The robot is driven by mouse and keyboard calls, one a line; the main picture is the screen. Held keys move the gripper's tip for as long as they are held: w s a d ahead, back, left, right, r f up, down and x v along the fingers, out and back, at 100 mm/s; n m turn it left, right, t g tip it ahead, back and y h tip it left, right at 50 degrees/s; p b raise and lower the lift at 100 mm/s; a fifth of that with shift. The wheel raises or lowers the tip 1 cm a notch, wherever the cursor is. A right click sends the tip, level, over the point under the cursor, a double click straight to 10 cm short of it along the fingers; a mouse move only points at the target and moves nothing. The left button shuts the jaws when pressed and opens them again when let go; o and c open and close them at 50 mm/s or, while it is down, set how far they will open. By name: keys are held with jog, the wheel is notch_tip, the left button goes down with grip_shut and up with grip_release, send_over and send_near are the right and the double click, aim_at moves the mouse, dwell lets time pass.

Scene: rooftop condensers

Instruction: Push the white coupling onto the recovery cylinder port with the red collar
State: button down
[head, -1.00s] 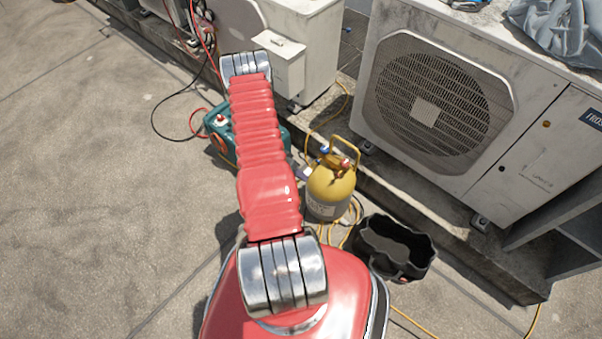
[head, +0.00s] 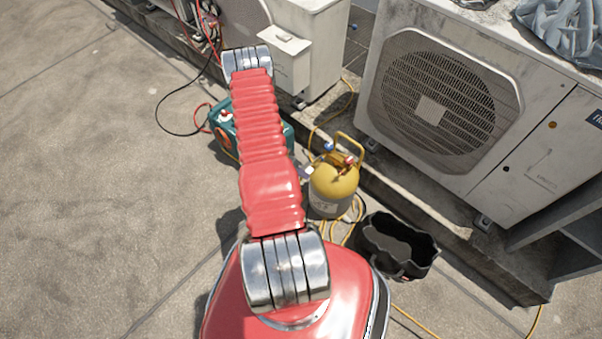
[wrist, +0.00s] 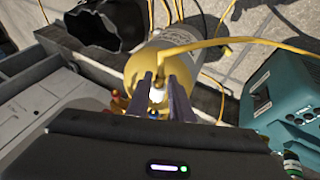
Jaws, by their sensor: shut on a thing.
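The recovery cylinder (head: 333,188) stands on the roof right of my arm, grey below and yellow on top. On its top are a port with a red collar (head: 349,161) and a blue fitting (head: 329,147). In the wrist view, the cylinder (wrist: 190,42) lies ahead of my gripper (wrist: 158,92). My gripper is shut on the white coupling (wrist: 156,95), with the yellow hose (wrist: 215,42) running from it. Blue shows just below the coupling, and an orange-red part (wrist: 117,118) is to its left. Whether the coupling touches a port cannot be told. In the head view, my arm hides most of the gripper.
A black open bag (head: 398,246) stands right of the cylinder, near the condenser ledge. A teal machine (head: 222,122) is behind my arm. A large condenser (head: 445,105) rises behind the cylinder. Yellow hoses lie around the cylinder. The roof at left is clear.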

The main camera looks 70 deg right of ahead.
jog(key=w+a+r+n+t+h, duration=0.1)
jog(key=w+r+n, duration=0.1)
jog(key=w+r, duration=0.55)
jog(key=w+a+r+n+t+h, duration=0.1)
jog(key=w+r+n, duration=0.25)
jog(key=w, duration=0.65)
jog(key=w+a+r+n+t+h, duration=0.15)
jog(key=w+a+r+n, duration=0.25)
jog(key=w+a+r, duration=0.9)
jog(key=w+a+r+n+t, duration=0.3)
jog(key=w+a+r+n, duration=0.2)
jog(key=w+a+r, duration=0.65)
jog(key=a+r+n+t, duration=0.1)
jog(key=a+r+n, duration=0.1)
jog(key=a, duration=0.5)
jog(key=a+r+n+t+y, duration=0.1)
jog(key=a+r+n, duration=0.1)
jog(key=a+r, duration=0.2)
jog(key=a+r+n+t, duration=0.1)
jog(key=a+r+n, duration=0.1)
jog(key=a, duration=0.8)
jog(key=shift+s+a+r, duration=0.15)
jog(key=shift+s+r, duration=0.3)
jog(key=shift+r, duration=0.45)
